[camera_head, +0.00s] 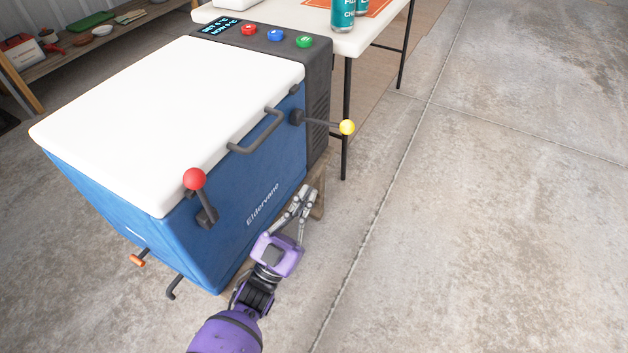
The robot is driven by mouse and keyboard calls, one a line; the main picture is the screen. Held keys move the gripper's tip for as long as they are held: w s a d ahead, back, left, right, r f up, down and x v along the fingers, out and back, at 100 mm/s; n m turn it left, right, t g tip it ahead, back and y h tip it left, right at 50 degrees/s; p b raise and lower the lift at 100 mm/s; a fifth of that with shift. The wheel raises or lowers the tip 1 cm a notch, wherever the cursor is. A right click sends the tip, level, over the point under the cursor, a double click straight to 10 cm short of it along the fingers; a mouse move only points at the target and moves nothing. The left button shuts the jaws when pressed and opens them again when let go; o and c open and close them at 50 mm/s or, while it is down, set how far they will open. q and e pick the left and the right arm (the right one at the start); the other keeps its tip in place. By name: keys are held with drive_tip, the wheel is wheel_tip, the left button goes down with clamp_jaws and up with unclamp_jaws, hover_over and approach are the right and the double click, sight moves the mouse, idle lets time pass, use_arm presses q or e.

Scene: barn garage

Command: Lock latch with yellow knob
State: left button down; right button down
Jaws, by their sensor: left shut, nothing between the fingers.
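A blue cooler with a white lid (170,110) stands at the left of the view. The latch with the yellow knob (347,127) is on its front face near the dark control end, and its lever sticks out from the face toward the right. Another latch with a red knob (194,179) stands near the other front corner, its lever pointing up. My left gripper (302,192) is shut and empty, beside the cooler's front, below the yellow knob and apart from it. My right gripper is out of view.
A dark handle (258,132) sticks out between the two latches. The dark panel carries a display (218,27) and coloured buttons. A white table (350,40) with cans stands behind. A shelf (70,50) is at far left. The concrete floor at right is clear.

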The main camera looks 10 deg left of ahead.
use_arm(q)
approach(347, 127)
drive_tip(key=w+d+r, duration=0.1)
drive_tip(key=w+r, duration=0.1)
drive_tip(key=w, duration=0.3)
drive_tip(key=shift+w+d+b, duration=0.15)
drive_tip(key=shift+d+b, duration=0.05)
drive_tip(key=shift+b, duration=0.2)
drive_tip(key=shift+a+r, duration=0.1)
